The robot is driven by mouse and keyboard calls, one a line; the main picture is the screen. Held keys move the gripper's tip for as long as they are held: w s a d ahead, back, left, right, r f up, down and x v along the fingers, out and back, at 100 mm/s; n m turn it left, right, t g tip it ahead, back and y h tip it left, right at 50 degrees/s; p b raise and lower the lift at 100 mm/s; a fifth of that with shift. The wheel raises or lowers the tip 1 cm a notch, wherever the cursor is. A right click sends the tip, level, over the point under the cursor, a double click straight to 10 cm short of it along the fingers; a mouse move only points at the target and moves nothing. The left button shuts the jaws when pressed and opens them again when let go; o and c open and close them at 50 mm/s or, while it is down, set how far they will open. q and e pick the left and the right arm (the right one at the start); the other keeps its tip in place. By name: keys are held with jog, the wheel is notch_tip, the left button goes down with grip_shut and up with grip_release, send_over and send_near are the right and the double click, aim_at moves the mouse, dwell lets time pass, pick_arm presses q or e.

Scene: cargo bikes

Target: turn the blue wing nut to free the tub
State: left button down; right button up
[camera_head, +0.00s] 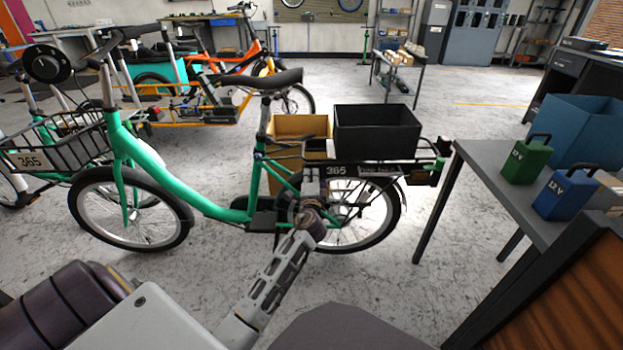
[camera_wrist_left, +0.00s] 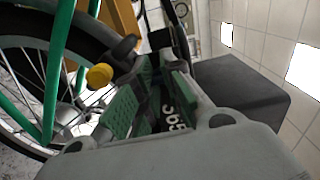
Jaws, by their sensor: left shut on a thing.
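A black tub (camera_head: 376,130) sits on the rear rack of a green bike, beside a tan box (camera_head: 300,130). The tub's dark side also shows in the left wrist view (camera_wrist_left: 240,95). My left gripper (camera_head: 312,178) is at the near side of the rack, below the tub and next to the "365" plate (camera_head: 345,170). In the left wrist view its green-padded fingers (camera_wrist_left: 150,105) are closed in front of the dark "365" plate. The blue wing nut is not visible, hidden between the fingers. My right gripper is not in view.
The green bike (camera_head: 180,190) stands across the middle. A yellow knob (camera_wrist_left: 99,76) is left of the fingers.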

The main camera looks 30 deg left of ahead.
pick_arm(q)
jog(key=shift+a, duration=0.2)
jog(key=c, duration=1)
grip_release()
jog(key=shift+o, duration=0.6)
jog(key=shift+s+r, duration=0.1)
jog(key=shift+d, duration=0.1)
